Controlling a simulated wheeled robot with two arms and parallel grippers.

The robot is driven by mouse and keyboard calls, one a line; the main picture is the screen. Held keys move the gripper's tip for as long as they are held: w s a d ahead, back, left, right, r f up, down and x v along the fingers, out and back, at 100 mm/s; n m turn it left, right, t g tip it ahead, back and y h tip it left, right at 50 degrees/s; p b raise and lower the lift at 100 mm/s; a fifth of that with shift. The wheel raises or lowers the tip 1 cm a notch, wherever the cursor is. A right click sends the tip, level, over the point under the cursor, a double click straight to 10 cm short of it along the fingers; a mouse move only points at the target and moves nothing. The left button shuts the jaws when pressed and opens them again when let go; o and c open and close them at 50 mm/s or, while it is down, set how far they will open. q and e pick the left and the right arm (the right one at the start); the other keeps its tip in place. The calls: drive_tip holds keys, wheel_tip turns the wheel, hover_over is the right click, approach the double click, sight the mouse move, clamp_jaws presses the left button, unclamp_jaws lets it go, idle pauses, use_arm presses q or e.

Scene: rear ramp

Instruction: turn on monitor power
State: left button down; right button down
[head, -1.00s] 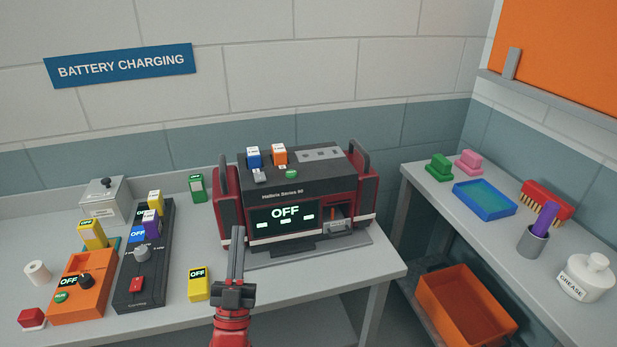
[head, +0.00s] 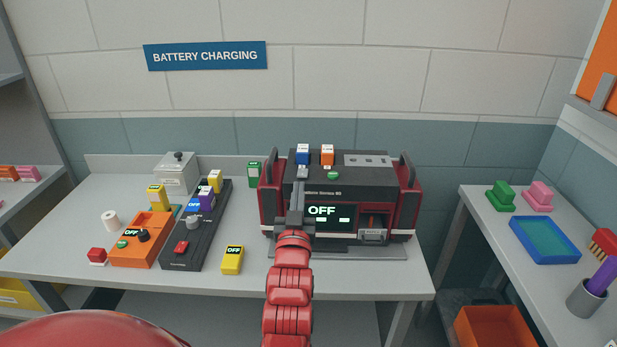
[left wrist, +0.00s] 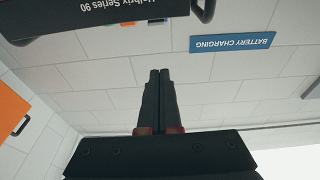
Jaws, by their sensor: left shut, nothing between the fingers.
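The monitor (head: 345,187) is a dark box with red sides and handles, standing at the back right of the grey bench. Its screen (head: 322,211) reads OFF. A round green button (head: 333,175) is on its upper front edge, with a small grey switch to the left. My left gripper (head: 300,181) is shut and empty in front of the monitor's left half, hiding part of the screen. I cannot tell whether its tips touch the monitor. In the left wrist view the closed fingers (left wrist: 160,74) point at the wall, with the monitor's edge (left wrist: 95,18) upside down above them. My right gripper is not in view.
Blue (head: 303,154) and orange (head: 327,155) batteries sit on top of the monitor. A yellow battery (head: 232,260) lies on the bench to its left. Orange (head: 143,240) and black (head: 197,240) chargers stand further left. A side table (head: 485,222) is at the right.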

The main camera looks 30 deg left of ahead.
use_arm(q)
wheel_tip(320, 180, up, 2)
drive_tip(key=r+p, duration=0.1)
drive_tip(key=p, duration=0.3)
hover_over(301, 177)
drive_tip(key=shift+s+d+f, duration=0.25)
drive_tip(key=shift+s+d, duration=0.1)
wheel_tip(301, 177, down, 3)
drive_tip(key=shift+s+d+r, duration=0.1)
drive_tip(key=shift+s, duration=0.05)
drive_tip(key=shift+s+d+f+p, duration=0.15)
drive_tip(key=shift+f+p, duration=0.25)
drive_tip(key=shift+f, duration=0.4)
